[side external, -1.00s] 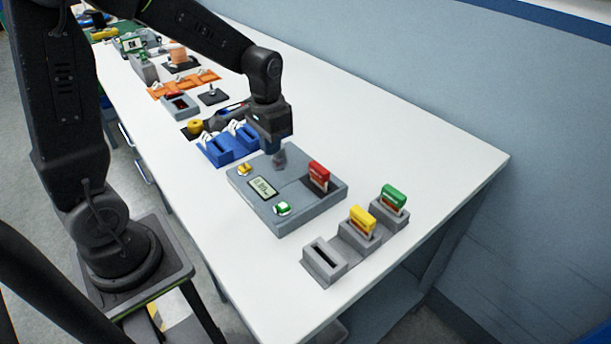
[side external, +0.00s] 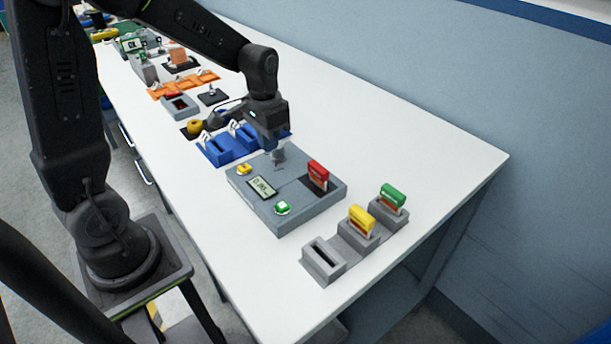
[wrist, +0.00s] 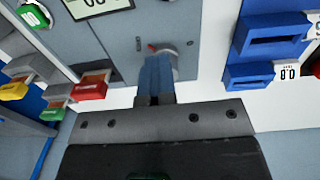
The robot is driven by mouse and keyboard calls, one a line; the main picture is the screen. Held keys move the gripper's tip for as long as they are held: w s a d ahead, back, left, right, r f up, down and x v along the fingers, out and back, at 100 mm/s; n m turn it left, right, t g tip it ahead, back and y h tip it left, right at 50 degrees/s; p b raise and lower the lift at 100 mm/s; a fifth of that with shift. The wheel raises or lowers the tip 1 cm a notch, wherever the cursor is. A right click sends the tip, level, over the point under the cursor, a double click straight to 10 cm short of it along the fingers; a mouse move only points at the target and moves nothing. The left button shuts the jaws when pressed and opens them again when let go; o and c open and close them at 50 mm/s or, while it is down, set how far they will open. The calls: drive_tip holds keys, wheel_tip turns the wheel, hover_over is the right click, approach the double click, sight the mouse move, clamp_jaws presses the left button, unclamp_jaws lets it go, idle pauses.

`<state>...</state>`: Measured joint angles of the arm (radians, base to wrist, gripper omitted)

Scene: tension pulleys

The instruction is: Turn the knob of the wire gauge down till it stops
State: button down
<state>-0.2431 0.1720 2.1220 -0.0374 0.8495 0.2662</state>
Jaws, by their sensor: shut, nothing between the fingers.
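The wire gauge (side external: 298,212) is a grey box on the white table, with a small display (side external: 262,188), a yellow button (side external: 244,169), a green button (side external: 282,208) and a red-handled piece (side external: 318,172) in its recess. Its grey knob (side external: 279,157) is at the far corner of the top. In the wrist view the knob (wrist: 170,62) shows beside a small red mark (wrist: 152,47). My gripper (side external: 270,150) is low beside the knob. Its blue fingers (wrist: 154,62) are together with nothing between them and partly cover the knob; I cannot tell whether they touch it.
Blue holders (side external: 229,146) stand close behind the gauge. Grey slotted blocks (side external: 322,264) stand in front, two of them holding a yellow (side external: 362,219) and a green (side external: 393,196) piece. The table to the right is clear.

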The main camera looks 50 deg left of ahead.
sight(264, 162)
drive_tip(key=shift+s+a+f, duration=0.3)
drive_tip(key=shift+a+f, duration=0.35)
drive_tip(key=shift+a, duration=0.15)
drive_tip(key=shift+s+a, duration=0.1)
drive_tip(key=shift+s, duration=0.1)
wheel_tip(264, 162, up, 6)
drive_tip(key=shift+r, duration=0.15)
drive_tip(key=shift+w, duration=0.1)
drive_tip(key=s+d+r+t, duration=0.5)
drive_tip(key=s+d+r, duration=0.2)
drive_tip(key=s, duration=0.6)
drive_tip(key=shift+d+t, duration=0.3)
drive_tip(key=shift+d, duration=0.95)
